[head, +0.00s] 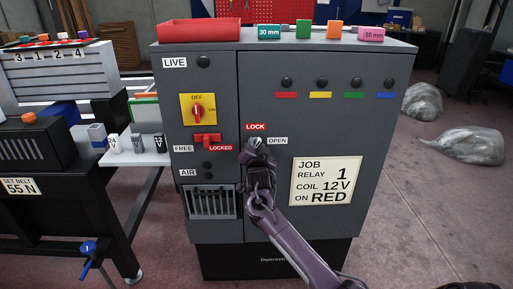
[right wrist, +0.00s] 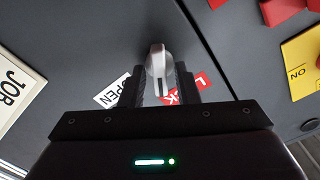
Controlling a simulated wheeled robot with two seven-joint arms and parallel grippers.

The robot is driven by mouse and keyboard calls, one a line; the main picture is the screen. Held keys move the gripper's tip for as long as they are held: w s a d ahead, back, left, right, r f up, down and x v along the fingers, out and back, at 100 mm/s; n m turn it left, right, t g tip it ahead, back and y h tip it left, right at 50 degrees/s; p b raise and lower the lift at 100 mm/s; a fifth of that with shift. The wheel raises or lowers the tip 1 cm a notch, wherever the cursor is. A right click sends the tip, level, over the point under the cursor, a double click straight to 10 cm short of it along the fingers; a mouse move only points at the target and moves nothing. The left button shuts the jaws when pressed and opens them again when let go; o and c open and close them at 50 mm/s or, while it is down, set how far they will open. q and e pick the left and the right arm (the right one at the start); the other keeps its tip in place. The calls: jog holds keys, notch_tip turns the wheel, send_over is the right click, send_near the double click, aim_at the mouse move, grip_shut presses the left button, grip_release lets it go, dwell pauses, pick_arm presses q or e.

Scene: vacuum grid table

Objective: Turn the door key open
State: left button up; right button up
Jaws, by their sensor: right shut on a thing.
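The door key (right wrist: 158,62) is a pale silvery piece on the grey cabinet door, seen in the right wrist view between the two dark fingers of my right gripper (right wrist: 159,84). The fingers are shut on it from both sides. The cabinet door (head: 330,118) looks closed. My left gripper is not in view.
The grey cabinet (head: 216,105) carries a red tray (head: 199,31) and several coloured blocks on top. A yellow rotary switch (head: 198,109) and a red latch (head: 207,140) are left of the door. A black bench (head: 62,215) stands left; wrapped bags (head: 470,145) lie on the floor right.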

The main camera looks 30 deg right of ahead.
jog(key=m+b, duration=0.1)
jog(key=m, duration=0.2)
jog(key=shift+f, duration=0.2)
jog(key=m+b, duration=0.2)
jog(key=m, duration=0.2)
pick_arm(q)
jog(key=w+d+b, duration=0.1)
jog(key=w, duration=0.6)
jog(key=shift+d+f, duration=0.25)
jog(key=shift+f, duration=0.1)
pick_arm(e)
jog(key=shift+m, duration=1.7)
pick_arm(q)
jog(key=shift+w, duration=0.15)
pick_arm(e)
jog(key=shift+d, duration=0.1)
jog(key=o, duration=0.6)
